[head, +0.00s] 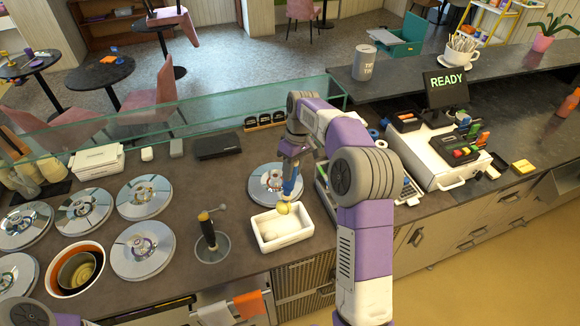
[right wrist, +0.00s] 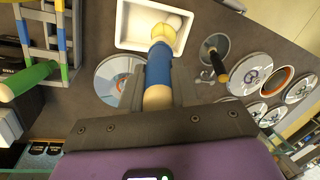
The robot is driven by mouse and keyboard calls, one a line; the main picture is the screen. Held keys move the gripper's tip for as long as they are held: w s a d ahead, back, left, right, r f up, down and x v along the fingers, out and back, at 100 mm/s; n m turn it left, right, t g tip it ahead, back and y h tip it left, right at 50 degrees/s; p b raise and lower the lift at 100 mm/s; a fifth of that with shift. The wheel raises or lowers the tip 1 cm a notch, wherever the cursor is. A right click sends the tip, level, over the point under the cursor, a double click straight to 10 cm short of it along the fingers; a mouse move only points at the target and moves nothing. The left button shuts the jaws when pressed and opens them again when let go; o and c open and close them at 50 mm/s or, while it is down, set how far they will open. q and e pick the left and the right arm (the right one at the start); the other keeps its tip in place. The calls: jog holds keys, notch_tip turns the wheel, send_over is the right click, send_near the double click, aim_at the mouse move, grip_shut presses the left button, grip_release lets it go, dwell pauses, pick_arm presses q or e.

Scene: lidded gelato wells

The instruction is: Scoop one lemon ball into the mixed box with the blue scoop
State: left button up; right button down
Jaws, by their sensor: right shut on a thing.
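My right gripper (head: 291,168) is shut on the blue scoop (head: 289,187), whose blue handle shows between the fingers in the right wrist view (right wrist: 159,68). A yellow lemon ball (head: 283,208) is at the scoop's far end, just above the white box (head: 262,243). In the right wrist view the yellow ball (right wrist: 163,34) overlaps the box (right wrist: 126,24), and a pale ball (right wrist: 174,21) lies inside the box. I cannot tell whether the yellow ball touches the box. Part of my left arm shows at the lower left corner of the head view; its gripper is out of view.
Several round metal lids (head: 144,249) cover wells on the left. One well with an orange rim (head: 54,285) is open. A dark-handled tool stands in a round holder (head: 222,252) left of the box. A glass guard (head: 200,118) runs along the back; a READY screen (head: 445,83) is at right.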

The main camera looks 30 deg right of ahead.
jog(key=shift+w+a+f, duration=0.1)
jog(key=shift+a+f, duration=0.05)
jog(key=s+a+f+t+h+b, duration=0.1)
jog(key=a+h+b, duration=0.4)
jog(key=b, duration=0.5)
jog(key=shift+s+a+f+h+b, duration=0.3)
jog(key=shift+s+a+f, duration=0.2)
jog(key=shift+a+f, duration=0.8)
jog(key=shift+d+f, duration=0.1)
jog(key=shift+d, duration=0.1)
